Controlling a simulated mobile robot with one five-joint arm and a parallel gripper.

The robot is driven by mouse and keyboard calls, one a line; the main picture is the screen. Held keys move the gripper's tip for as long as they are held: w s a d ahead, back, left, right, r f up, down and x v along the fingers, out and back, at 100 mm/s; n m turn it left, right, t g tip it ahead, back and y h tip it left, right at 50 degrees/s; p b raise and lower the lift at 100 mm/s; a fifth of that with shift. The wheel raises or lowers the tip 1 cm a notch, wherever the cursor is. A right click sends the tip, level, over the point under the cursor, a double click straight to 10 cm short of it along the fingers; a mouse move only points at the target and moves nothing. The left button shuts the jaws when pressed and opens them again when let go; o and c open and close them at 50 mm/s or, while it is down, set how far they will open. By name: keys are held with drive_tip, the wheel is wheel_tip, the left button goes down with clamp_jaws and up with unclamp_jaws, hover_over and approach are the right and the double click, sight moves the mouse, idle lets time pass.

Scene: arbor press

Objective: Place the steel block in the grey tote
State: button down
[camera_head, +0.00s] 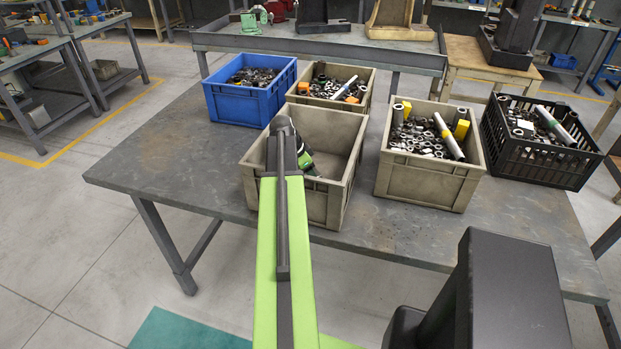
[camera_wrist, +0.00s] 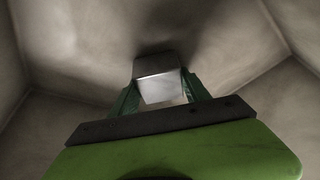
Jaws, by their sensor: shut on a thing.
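The steel block (camera_wrist: 158,68) is a small plain grey block between the two green fingers of my gripper (camera_wrist: 160,92). My gripper is shut on it. The grey tote (camera_head: 285,195) stands at the front middle of the table, with no loose parts visible in it. In the head view my arm reaches over its near side, and part of my green gripper (camera_head: 304,158) shows inside it. The tote's walls and floor surround the block in the wrist view. A dark shadow lies close by the block; I cannot tell whether it touches the floor. The block is hidden in the head view.
A blue crate (camera_head: 246,103), a grey-beige bin (camera_head: 338,106), another grey-beige bin (camera_head: 425,180) and a black crate (camera_head: 530,165), all filled with metal parts, stand around the tote on the dark table (camera_head: 160,165). The table's left side is clear.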

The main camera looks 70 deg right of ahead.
drive_tip(key=shift+f, duration=0.15)
drive_tip(key=c, duration=0.5)
unclamp_jaws()
drive_tip(key=p+v, duration=1.1)
drive_tip(key=v, duration=0.1)
drive_tip(key=shift+s+d+r, duration=0.1)
drive_tip(key=shift+r, duration=0.15)
